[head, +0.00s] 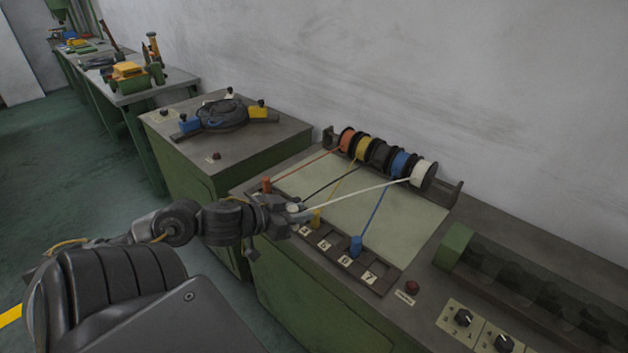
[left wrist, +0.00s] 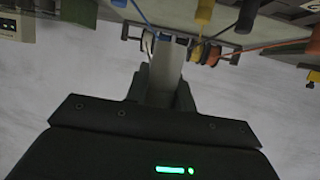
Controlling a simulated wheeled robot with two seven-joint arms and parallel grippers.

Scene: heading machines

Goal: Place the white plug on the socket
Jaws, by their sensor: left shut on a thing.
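My left gripper (head: 288,212) is shut on the white plug (head: 293,208), above the left part of the numbered socket strip (head: 380,285). A pale shape between the fingers in the left wrist view appears to be the plug (left wrist: 166,72). Its white cord runs taut to the white spool (head: 424,175). A blue plug (head: 356,246) stands upright by the label 6. A yellow plug (head: 316,217) stands just beyond my gripper, and an orange plug (head: 267,185) at the strip's left end. My gripper hides part of the strip. My right gripper is not in view.
Several coloured spools sit on a rack at the back, with cords crossing the pale panel (head: 415,225). A red button (head: 412,287) and rotary knobs (head: 463,317) are to the right. A second green cabinet (head: 190,160) with a dark coil stands to the left.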

